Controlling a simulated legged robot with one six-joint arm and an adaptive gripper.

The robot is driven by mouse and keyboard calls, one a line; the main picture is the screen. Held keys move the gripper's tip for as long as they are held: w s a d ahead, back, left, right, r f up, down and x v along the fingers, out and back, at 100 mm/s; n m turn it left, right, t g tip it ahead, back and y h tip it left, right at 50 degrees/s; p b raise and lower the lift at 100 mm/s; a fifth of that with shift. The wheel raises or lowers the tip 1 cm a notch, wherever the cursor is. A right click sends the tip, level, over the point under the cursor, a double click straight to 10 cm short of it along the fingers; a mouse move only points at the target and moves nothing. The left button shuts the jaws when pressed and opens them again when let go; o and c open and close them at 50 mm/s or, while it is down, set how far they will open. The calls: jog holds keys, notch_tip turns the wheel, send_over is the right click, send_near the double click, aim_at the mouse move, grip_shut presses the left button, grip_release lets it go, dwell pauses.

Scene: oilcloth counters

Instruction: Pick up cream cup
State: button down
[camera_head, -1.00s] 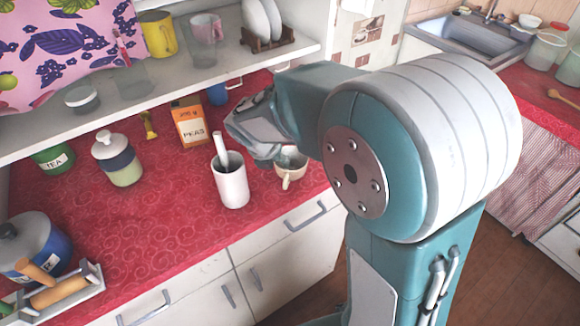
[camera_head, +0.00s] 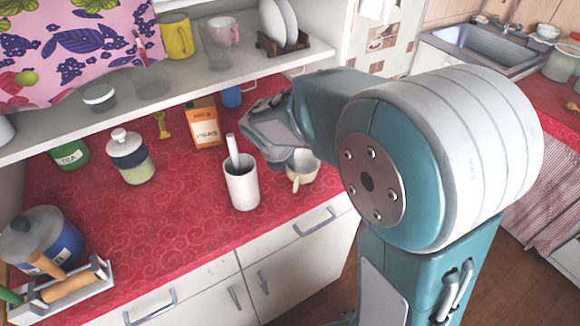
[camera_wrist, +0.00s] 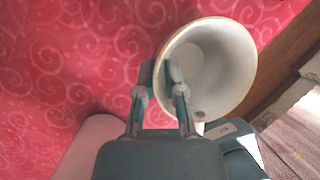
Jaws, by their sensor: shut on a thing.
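The cream cup (camera_head: 303,170) stands near the front edge of the red counter, right of a white mortar. In the wrist view the cup (camera_wrist: 232,62) is seen from above, its mouth open and its inside empty. My gripper (camera_head: 290,160) reaches down over the cup's far left side in the head view. In the wrist view my gripper (camera_wrist: 162,75) has its two fingers at the cup's rim, one outside and one inside, shut on the cup wall. In the head view the fingertips are partly hidden by the cup.
The white mortar with its pestle (camera_head: 241,185) stands close left of the cup. Behind are an orange peas box (camera_head: 204,122) and a blue mug (camera_head: 232,96). A lidded jar (camera_head: 130,158) stands further left. The shelf (camera_head: 200,78) hangs above the counter's back.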

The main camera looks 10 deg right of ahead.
notch_tip(320, 180, up, 3)
jog(key=shift+f, duration=0.2)
jog(key=s+d+r, duration=0.1)
jog(key=s+r, duration=0.8)
jog(key=s, duration=0.5)
jog(key=shift+r, duration=0.35)
